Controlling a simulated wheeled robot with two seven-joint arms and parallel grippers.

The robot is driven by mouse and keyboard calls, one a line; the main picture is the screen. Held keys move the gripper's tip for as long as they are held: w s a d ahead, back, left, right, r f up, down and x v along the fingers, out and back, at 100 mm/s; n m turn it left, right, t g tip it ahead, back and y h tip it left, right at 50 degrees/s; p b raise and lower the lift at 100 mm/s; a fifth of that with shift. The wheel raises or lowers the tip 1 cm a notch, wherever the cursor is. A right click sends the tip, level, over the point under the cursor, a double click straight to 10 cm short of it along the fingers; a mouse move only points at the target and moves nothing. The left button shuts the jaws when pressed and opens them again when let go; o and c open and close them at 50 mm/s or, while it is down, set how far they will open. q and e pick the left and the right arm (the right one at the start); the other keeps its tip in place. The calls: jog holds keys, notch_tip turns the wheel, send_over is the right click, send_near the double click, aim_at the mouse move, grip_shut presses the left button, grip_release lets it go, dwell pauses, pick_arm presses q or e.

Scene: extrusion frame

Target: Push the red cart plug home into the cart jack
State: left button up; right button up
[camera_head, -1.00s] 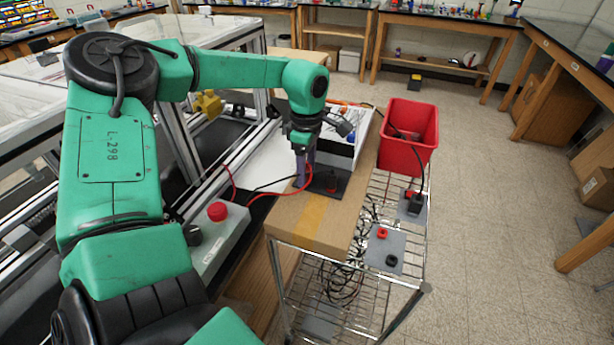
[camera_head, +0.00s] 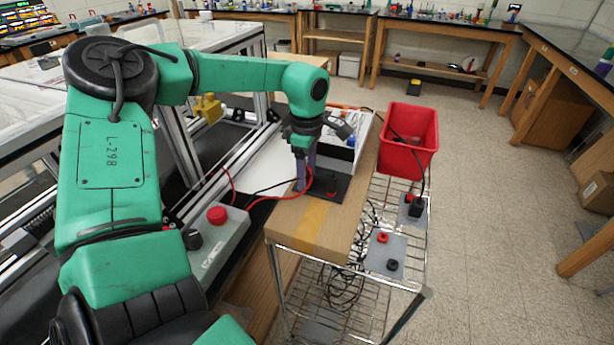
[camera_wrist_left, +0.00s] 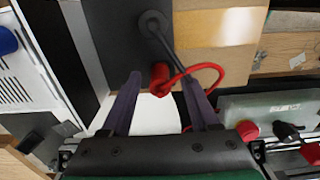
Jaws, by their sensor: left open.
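The red plug (camera_wrist_left: 160,76) with its curved red cable sits between the fingertips of my left gripper (camera_wrist_left: 162,82) in the left wrist view, at the edge of a dark plate (camera_wrist_left: 115,40). The gripper is open, with a finger on each side and visible gaps. In the head view my left gripper (camera_head: 304,184) points down beside the dark plate (camera_head: 338,180) on the wooden board. A black round connector (camera_wrist_left: 153,24) with a black cable stands farther up that plate. I cannot tell how deep the red plug is seated. My right gripper is not in view.
The board (camera_head: 290,225) lies on a wire cart with a red bin (camera_head: 408,140). A grey plate (camera_head: 386,254) with red and black round pieces is on the cart. A grey box (camera_head: 215,250) with a red button is left. Loose cables lie nearby.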

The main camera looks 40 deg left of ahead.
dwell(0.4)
pick_arm(q)
grip_shut()
jog(key=shift+r, duration=0.1)
dwell(1.4)
jog(key=shift+r+p, duration=1.75)
jog(key=shift+r, duration=1.2)
